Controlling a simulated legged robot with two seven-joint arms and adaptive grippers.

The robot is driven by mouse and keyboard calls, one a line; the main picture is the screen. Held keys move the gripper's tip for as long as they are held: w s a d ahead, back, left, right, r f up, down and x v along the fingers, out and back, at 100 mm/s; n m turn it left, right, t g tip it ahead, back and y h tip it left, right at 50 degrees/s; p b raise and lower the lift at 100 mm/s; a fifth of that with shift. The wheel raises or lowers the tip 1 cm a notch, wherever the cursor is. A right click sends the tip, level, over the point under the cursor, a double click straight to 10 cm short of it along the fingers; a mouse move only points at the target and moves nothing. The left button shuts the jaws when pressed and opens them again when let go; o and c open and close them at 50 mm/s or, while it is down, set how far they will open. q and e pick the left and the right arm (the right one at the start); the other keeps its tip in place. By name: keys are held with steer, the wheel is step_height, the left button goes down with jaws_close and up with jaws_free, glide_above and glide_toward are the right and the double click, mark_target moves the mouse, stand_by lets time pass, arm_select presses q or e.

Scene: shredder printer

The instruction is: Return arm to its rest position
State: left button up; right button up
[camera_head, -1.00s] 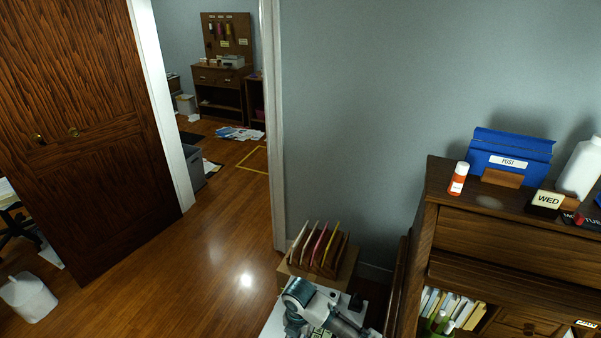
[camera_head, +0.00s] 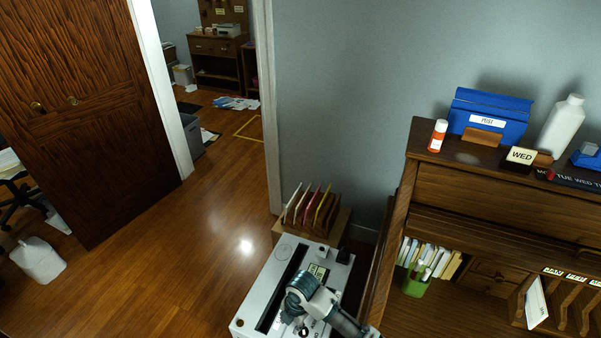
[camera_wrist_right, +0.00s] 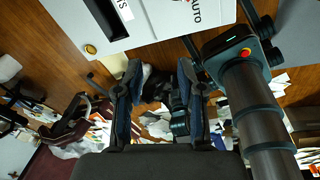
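My right arm (camera_head: 318,302) shows at the bottom centre of the head view, in front of and partly covering a white machine with a dark slot (camera_head: 245,318). Its gripper is hard to make out there. In the right wrist view my right gripper (camera_wrist_right: 158,80) has its two dark fingers apart, with nothing visibly held between them. The white machine (camera_wrist_right: 165,25) with "AUTO" lettering fills the top of that view, beyond the fingertips. My left gripper is not in view.
A wooden desk (camera_head: 440,190) stands close on the right, carrying a blue box (camera_head: 488,108), a white bottle (camera_head: 560,128) and an orange-and-white bottle (camera_head: 438,136). A file rack (camera_head: 312,208) stands behind the machine. Open floor (camera_head: 190,265) lies left. Papers litter the floor in the wrist view.

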steer(key=s+d+f+m+t+y, duration=0.15)
steer(key=s+d+f+m, duration=0.3)
steer(key=s+m, duration=0.55)
steer(key=s+d+f+m+t+h, duration=0.1)
steer(key=s+d+m+h, duration=0.1)
steer(key=s+d+m, duration=0.7)
steer(key=s+d+m+t+h, duration=0.1)
steer(key=s+d+m, duration=0.5)
steer(key=d, duration=0.5)
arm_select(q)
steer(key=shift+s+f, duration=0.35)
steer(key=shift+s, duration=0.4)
arm_select(e)
steer(key=s+f, duration=0.1)
steer(key=f, duration=1.3)
steer(key=s+f+m+g, duration=0.1)
steer(key=s+f, duration=0.1)
steer(key=f, duration=1.3)
steer(key=shift+s+a+f, duration=0.15)
steer(key=shift+s+a, duration=0.1)
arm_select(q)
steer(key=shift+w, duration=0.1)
arm_select(e)
steer(key=shift+g, duration=0.35)
